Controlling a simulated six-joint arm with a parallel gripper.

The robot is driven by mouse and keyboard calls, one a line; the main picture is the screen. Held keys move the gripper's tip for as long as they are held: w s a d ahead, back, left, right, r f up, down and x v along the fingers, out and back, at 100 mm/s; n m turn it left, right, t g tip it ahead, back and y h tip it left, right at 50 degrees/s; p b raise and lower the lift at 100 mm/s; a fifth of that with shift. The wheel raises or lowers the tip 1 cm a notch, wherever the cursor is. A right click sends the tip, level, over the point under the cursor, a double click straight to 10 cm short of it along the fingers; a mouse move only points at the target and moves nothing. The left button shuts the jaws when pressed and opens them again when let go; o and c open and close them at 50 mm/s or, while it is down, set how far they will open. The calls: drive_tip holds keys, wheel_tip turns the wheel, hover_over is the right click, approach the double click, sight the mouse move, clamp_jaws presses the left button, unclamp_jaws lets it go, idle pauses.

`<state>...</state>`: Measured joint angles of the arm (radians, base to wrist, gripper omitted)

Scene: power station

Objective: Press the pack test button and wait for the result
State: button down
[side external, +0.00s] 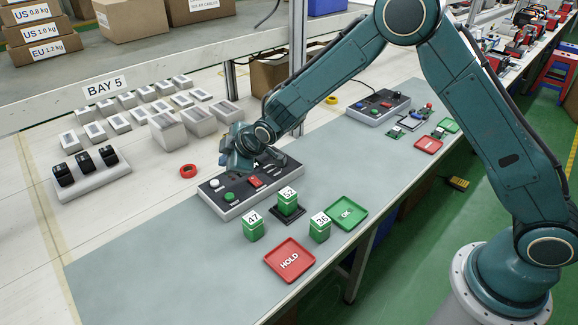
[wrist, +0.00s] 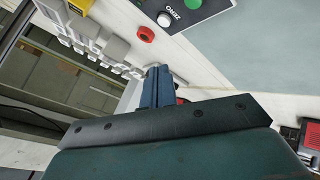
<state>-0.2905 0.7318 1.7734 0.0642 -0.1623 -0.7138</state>
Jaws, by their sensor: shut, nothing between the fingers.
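The test box (side external: 228,208) is a grey unit on the mat with a white button (side external: 214,183), a green button (side external: 230,197) and a red rectangular button (side external: 255,182). My gripper (side external: 226,152) is shut and empty, above the back edge of the box. In the wrist view its blue fingers (wrist: 157,86) are together, and a corner of the box (wrist: 207,14) shows at the top with its white button (wrist: 164,19) and green button (wrist: 193,4). Green pack 52 (side external: 288,204) stands on a black pad. Packs 47 (side external: 253,230) and 36 (side external: 320,232) stand on either side. My wrist hides part of the box.
A red HOLD tray (side external: 290,259) and green OK tray (side external: 346,213) lie in front. A red tape roll (side external: 188,171) lies left of the box. The front-left mat (side external: 150,260) is clear.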

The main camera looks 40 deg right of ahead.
sight(233, 197)
drive_tip(key=shift+f, duration=0.2)
drive_tip(key=shift+f, duration=4.2)
drive_tip(key=shift+f, duration=0.85)
drive_tip(key=shift+r, duration=0.85)
drive_tip(key=shift+r, duration=0.2)
drive_tip(key=shift+r, duration=2.3)
drive_tip(key=shift+r, duration=0.1)
